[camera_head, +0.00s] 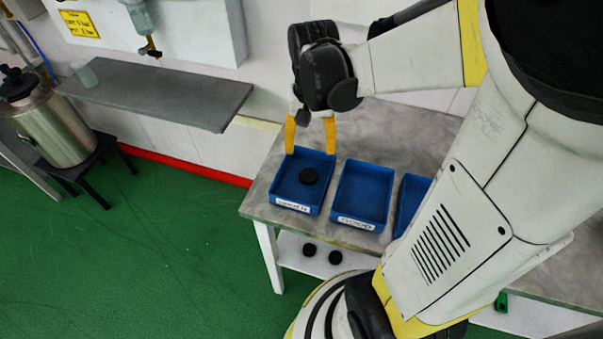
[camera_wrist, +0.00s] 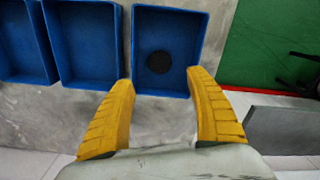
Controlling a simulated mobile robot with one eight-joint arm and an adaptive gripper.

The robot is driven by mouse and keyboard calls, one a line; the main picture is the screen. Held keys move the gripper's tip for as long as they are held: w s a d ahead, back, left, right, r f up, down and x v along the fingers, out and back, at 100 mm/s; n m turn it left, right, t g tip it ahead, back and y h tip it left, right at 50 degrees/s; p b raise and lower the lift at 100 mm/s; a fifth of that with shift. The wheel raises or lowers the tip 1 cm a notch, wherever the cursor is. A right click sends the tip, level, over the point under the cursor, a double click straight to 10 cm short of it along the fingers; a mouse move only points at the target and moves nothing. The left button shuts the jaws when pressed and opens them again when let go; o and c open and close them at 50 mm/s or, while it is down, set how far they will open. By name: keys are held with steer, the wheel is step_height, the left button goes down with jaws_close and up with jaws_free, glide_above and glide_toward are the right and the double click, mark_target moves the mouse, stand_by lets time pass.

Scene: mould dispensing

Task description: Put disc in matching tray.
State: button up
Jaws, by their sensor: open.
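A black disc (camera_head: 308,176) lies flat in the left blue tray (camera_head: 287,200) on the grey table. In the wrist view the disc (camera_wrist: 159,62) sits on the floor of the tray at the picture's right (camera_wrist: 168,13). My gripper (camera_head: 310,150) is above the back edge of that tray. Its yellow fingers are wide apart with nothing between them, as the wrist view also shows (camera_wrist: 165,80). A second blue tray (camera_head: 360,216) stands to the right and looks empty. A third blue tray (camera_head: 403,222) is partly hidden by my arm. The tray labels are too small to read.
A grey wall shelf (camera_head: 150,92) with a cup is at the left, near a metal vessel (camera_head: 58,125) on a black stand. The green floor at left is clear.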

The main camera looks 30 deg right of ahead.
step_height(320, 180, up, 5)
steer(key=shift+r, duration=0.2)
stand_by(0.3)
steer(key=s+a+r+n+t, duration=0.2)
steer(key=a+n+t, duration=0.5)
steer(key=a, duration=0.4)
steer(key=shift+s+a+r, duration=0.2)
steer(key=shift+s+a, duration=0.05)
steer(key=shift+s, duration=0.65)
steer(key=shift+d, duration=0.1)
